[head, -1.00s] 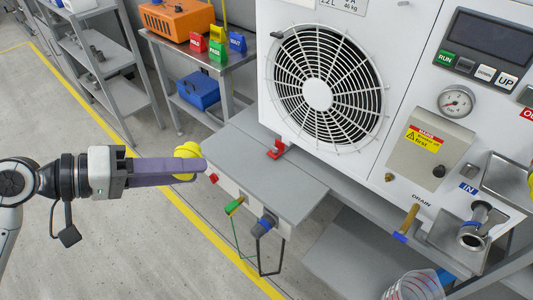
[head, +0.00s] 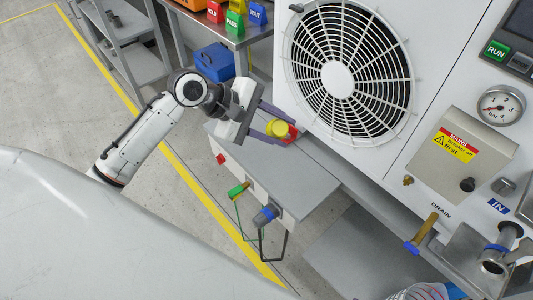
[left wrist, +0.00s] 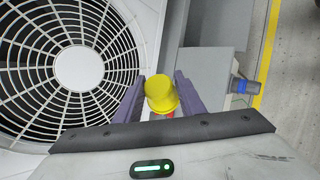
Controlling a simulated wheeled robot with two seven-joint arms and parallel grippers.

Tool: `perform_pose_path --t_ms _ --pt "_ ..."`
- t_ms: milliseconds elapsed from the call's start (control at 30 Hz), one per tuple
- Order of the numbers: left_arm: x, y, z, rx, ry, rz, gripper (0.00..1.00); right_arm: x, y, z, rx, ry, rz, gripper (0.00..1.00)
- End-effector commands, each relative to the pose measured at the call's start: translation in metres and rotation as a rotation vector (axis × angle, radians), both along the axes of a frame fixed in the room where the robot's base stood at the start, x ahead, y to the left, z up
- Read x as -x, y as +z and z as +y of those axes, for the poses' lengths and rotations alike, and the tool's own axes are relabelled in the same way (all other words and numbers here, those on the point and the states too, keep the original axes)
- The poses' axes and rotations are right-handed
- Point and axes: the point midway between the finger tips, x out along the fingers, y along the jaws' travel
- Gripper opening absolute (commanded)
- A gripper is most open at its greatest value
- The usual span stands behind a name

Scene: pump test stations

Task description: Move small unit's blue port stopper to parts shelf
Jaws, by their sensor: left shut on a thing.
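My left gripper (head: 268,126) is shut on a yellow stopper (head: 277,129), with one purple finger on each side of it. The left wrist view also shows the yellow stopper (left wrist: 161,92) between the fingers. The gripper is over the far end of a grey box-like unit (head: 297,187), close to the fan housing. A red part (head: 291,134) shows just behind the stopper and is partly hidden by it. On the unit's front, the blue-ringed port (head: 265,216) has no stopper on it. My right gripper is not in view.
The white fan unit (head: 425,22) stands close to the right of the gripper. A bench with a blue case (head: 214,62) and several coloured signs is behind. A grey shelf rack (head: 138,62) stands at back left. The grey unit's near top is clear.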

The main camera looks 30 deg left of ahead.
Motion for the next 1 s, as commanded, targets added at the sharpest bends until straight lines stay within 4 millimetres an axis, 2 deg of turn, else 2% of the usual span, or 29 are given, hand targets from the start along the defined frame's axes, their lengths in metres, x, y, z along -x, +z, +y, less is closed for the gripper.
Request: perform_pose_path --t_ms 33,100,200,300,367,600,867,1000 --pt "-0.011 -0.023 -0.009 0.114 0.099 0.104 0.14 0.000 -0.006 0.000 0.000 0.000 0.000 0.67" --pt "-0.023 -0.047 -0.018 0.253 0.217 0.209 0.14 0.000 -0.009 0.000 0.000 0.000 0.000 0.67" --pt "-0.036 -0.073 -0.031 0.404 0.335 0.294 0.14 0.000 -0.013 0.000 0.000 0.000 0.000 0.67" --pt "-0.045 -0.089 -0.039 0.493 0.404 0.329 0.14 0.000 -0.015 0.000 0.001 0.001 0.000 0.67" --pt "-0.047 -0.097 -0.043 0.522 0.425 0.339 0.14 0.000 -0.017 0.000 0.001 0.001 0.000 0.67" --pt "-0.049 -0.144 -0.044 0.539 0.441 0.345 0.14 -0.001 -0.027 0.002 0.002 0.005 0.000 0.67" --pt "-0.049 -0.166 -0.044 0.539 0.439 0.343 0.13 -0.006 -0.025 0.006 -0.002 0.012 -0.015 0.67" --pt "-0.049 -0.187 -0.044 0.538 0.440 0.343 0.13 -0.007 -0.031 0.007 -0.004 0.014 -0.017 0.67"
